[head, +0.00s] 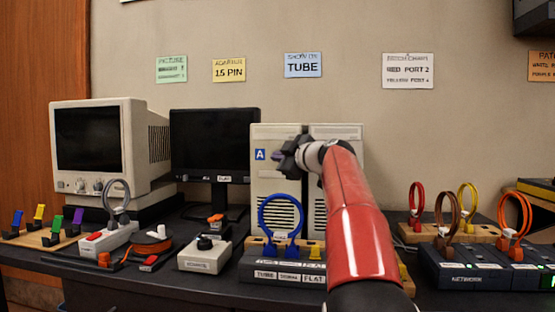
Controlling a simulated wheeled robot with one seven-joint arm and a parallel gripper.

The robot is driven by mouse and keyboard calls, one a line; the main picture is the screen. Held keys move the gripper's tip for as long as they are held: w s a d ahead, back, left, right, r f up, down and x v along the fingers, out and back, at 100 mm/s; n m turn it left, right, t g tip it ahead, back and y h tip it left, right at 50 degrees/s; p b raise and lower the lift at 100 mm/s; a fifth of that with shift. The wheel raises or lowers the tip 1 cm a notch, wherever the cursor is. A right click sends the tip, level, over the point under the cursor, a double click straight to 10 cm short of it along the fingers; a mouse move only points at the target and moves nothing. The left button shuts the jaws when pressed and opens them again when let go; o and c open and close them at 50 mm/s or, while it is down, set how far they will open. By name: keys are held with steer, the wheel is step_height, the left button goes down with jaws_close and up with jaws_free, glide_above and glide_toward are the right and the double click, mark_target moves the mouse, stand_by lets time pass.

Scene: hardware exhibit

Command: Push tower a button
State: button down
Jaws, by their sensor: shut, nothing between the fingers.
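Tower A (262,193) is a beige computer tower with a blue "A" label (260,155) near its upper left. It stands upright on the dark table in the middle of the head view. My gripper (278,156) is shut and empty, in front of the upper part of tower A, just right of the label. I cannot tell whether the fingertips touch the tower. The tower's button is not visible; my gripper and red arm cover part of the front. A second beige tower (340,133) stands right beside it, largely hidden behind my arm.
A blue cable loop (265,215) stands on a switch box (275,276) in front of tower A. A black flat monitor (215,140) and a beige CRT monitor (110,145) stand at left. A network box (465,272) with coloured cable loops sits at right.

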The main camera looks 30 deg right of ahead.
steer(key=shift+s+a+b, duration=0.9)
steer(key=shift+s+b, duration=0.3)
steer(key=shift+b, duration=0.1)
steer(key=shift+s+a+b, duration=0.85)
steer(key=shift+s+b, duration=0.35)
steer(key=shift+b, duration=0.1)
